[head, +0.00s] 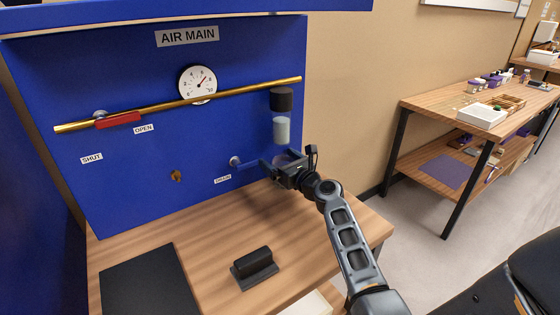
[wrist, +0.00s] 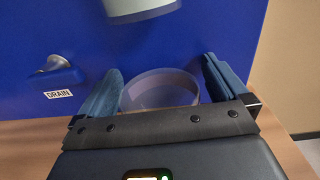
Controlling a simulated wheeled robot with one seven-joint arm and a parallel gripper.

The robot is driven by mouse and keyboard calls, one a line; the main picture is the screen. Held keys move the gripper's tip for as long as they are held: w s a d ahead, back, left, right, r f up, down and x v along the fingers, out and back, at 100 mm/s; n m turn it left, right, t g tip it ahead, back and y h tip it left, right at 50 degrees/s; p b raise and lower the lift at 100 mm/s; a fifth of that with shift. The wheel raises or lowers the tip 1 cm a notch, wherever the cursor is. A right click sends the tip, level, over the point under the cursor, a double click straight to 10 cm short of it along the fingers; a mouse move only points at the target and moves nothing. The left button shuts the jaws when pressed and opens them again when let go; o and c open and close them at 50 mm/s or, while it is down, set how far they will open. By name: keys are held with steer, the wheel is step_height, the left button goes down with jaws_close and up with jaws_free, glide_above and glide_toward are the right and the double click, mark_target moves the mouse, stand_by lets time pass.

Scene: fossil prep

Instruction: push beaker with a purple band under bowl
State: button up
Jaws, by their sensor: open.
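The beaker (wrist: 160,90) is clear with a purple tint, and shows upright between my fingers in the wrist view. In the head view a small part of the beaker (head: 284,157) shows, mostly hidden by my gripper (head: 282,169). My gripper (wrist: 162,72) is open, with one blue finger on each side of the beaker; I cannot tell whether they touch it. The bowl (head: 281,130) is a clear cylinder under a dark cap, hanging from the brass pipe. The bowl's lower end (wrist: 142,8) is above and slightly left of the beaker in the wrist view.
The drain lever (head: 250,164) sticks out of the blue panel (head: 130,190), left of my gripper. A black block (head: 254,262) and a dark mat (head: 150,282) lie on the wooden bench (head: 210,240). Bare bench lies between the block and panel.

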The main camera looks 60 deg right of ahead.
steer(key=shift+v, duration=3.95)
